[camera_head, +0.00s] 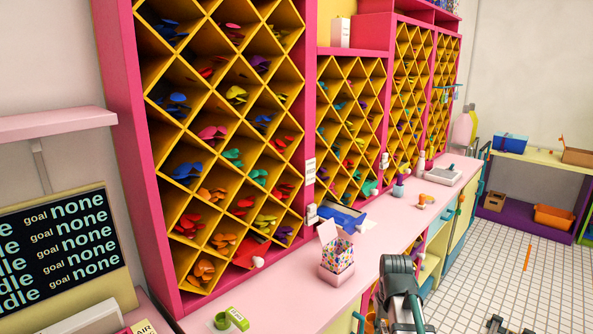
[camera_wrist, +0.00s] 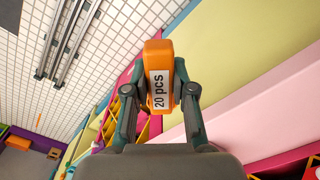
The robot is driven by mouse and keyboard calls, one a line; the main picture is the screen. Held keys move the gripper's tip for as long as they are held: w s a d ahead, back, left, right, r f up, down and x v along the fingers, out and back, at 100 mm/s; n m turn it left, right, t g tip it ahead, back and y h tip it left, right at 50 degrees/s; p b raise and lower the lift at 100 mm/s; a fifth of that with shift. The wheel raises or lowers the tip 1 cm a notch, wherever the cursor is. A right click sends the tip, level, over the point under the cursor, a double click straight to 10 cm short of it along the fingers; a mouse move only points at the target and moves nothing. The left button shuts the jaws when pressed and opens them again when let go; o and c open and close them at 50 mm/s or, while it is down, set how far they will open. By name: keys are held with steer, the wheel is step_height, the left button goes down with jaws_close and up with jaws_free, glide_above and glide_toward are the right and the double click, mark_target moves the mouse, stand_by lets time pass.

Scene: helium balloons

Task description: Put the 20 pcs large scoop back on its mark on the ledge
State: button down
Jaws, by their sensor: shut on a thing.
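The scoop (camera_wrist: 158,60) shows in the wrist view as an orange block labelled "20 pcs". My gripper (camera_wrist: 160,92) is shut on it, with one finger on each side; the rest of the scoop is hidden. The ledge (camera_head: 378,240) is the long pink counter under the yellow compartments in the head view. I cannot make out the scoop's mark on it. In the head view my dark grey arm end is at the counter's front edge at the lower right, and the scoop cannot be made out there.
An open patterned box (camera_head: 337,262) stands on the counter, with a blue item (camera_head: 345,218) behind it. A green labelled item (camera_head: 232,318) lies at the near end. A small orange item (camera_head: 427,201) and a white tray (camera_head: 455,176) sit farther along. Tiled floor at right is mostly clear.

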steer(key=shift+r+p, duration=1.4)
steer(key=shift+r, duration=0.7)
steer(key=shift+f, duration=0.15)
